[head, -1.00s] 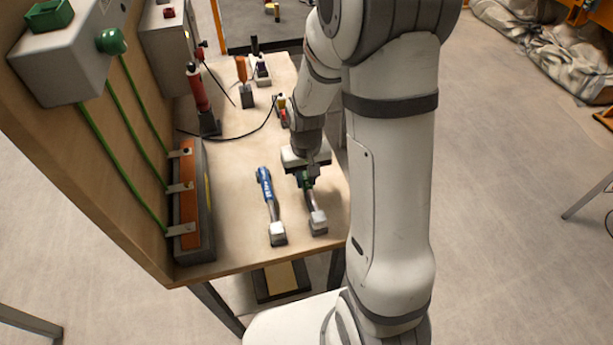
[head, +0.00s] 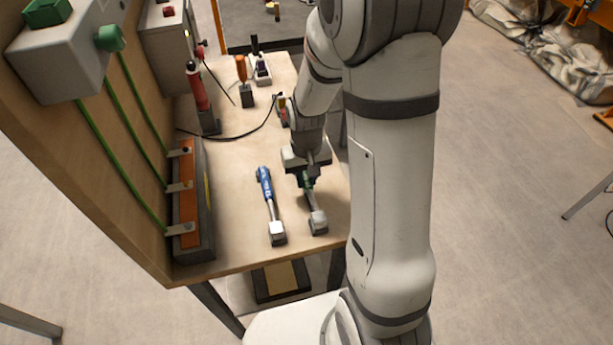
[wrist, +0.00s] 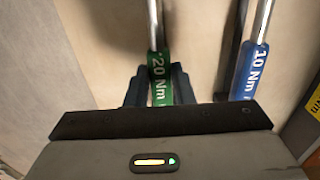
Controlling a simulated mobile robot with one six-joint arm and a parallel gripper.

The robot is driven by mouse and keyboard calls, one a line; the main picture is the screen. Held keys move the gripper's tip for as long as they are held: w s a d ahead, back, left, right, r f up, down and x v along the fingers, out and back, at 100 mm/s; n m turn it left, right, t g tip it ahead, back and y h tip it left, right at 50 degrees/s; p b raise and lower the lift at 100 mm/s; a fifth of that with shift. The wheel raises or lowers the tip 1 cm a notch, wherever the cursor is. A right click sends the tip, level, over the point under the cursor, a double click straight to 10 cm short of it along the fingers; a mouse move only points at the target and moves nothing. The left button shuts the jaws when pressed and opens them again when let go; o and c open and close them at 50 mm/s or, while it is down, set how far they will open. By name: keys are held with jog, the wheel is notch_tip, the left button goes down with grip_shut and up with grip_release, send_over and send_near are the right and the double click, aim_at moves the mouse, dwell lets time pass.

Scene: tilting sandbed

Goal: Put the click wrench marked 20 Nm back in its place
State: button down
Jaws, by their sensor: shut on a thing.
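The click wrench marked 20 Nm has a green grip that shows in the wrist view (wrist: 160,80), with its metal shaft running up out of the picture. In the head view the 20 Nm wrench (head: 314,212) points toward the front edge of the bench, its head over or at a small pale block. My gripper (wrist: 158,88) is shut on the green grip, one finger on each side; in the head view my gripper (head: 307,180) partly hides the handle. A blue click wrench marked 10 Nm (wrist: 248,72) lies to its left in the head view (head: 267,195), apart from it.
The wooden bench (head: 235,235) has clear room left of the wrenches. An orange-and-grey clamp bar (head: 190,205) runs along its left side. A red-handled tool (head: 198,92), an orange-handled tool (head: 241,70) and a black cable stand farther back.

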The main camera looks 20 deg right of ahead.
jog(key=shift+f, duration=0.15)
jog(key=c, duration=0.7)
grip_release()
jog(key=shift+r+p, duration=2.7)
jog(key=shift+r, duration=1.35)
jog(key=shift+r, duration=0.15)
notch_tip(320, 180, up, 11)
jog(key=t, duration=0.2)
send_over(306, 180)
jog(key=s, duration=0.6)
jog(key=shift+t, duration=0.8)
jog(key=s+r, duration=0.2)
jog(key=s, duration=0.1)
jog(key=s+r, duration=0.1)
jog(key=s, duration=0.1)
jog(key=s+r, duration=0.2)
jog(key=s, duration=0.1)
jog(key=shift+s+d+r+b, duration=0.1)
jog(key=shift+s+r+b, duration=0.2)
